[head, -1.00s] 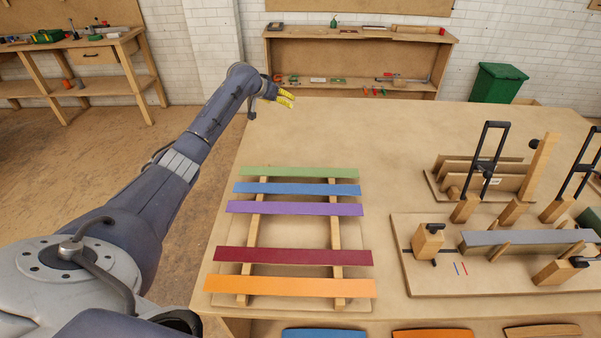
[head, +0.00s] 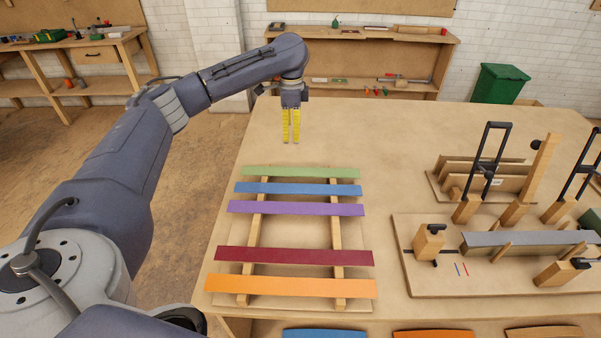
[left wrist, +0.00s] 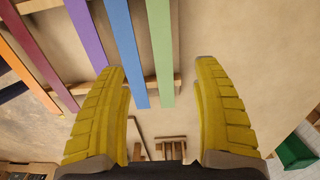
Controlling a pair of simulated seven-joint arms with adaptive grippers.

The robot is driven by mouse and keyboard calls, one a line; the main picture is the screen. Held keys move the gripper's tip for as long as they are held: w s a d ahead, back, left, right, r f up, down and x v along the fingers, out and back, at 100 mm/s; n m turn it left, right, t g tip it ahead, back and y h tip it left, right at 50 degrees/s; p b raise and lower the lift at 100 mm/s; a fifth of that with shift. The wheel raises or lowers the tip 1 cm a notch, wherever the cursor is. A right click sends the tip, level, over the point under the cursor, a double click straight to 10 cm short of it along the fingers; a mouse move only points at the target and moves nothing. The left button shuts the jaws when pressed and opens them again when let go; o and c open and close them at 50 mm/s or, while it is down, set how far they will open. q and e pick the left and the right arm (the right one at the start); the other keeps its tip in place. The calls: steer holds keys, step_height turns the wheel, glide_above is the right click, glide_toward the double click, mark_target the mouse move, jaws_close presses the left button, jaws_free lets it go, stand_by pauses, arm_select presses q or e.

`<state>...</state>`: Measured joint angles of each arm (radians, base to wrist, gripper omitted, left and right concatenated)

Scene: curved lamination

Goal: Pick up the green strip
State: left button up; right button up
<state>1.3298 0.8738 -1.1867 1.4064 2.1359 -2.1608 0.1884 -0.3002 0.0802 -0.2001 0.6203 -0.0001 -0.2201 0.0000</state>
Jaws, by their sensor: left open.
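The green strip (head: 300,173) is the farthest of several coloured strips lying across a wooden rack in the head view. It also shows in the left wrist view (left wrist: 161,50), beside the blue strip (left wrist: 126,50). My left gripper (head: 291,141) points down, open and empty, above the table just beyond the green strip. In the left wrist view its yellow fingers (left wrist: 158,75) stand apart, with the ends of the green and blue strips showing in the gap between them. Nothing touches the fingers. My right gripper is not in view.
Blue (head: 300,189), purple (head: 296,208), dark red (head: 294,256) and orange (head: 290,287) strips lie nearer on the rack (head: 336,233). A clamping fixture (head: 430,283) holding a grey strip (head: 525,238) stands at the right. The table between is clear.

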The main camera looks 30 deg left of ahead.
mark_target(294, 171)
arm_select(q)
step_height(294, 171, down, 17)
steer(key=shift+w+r, duration=0.1)
steer(key=shift+w, duration=0.05)
stand_by(0.7)
steer(key=shift+o, duration=0.2)
steer(key=shift+f, duration=0.25)
stand_by(0.6)
steer(key=c, duration=1.2)
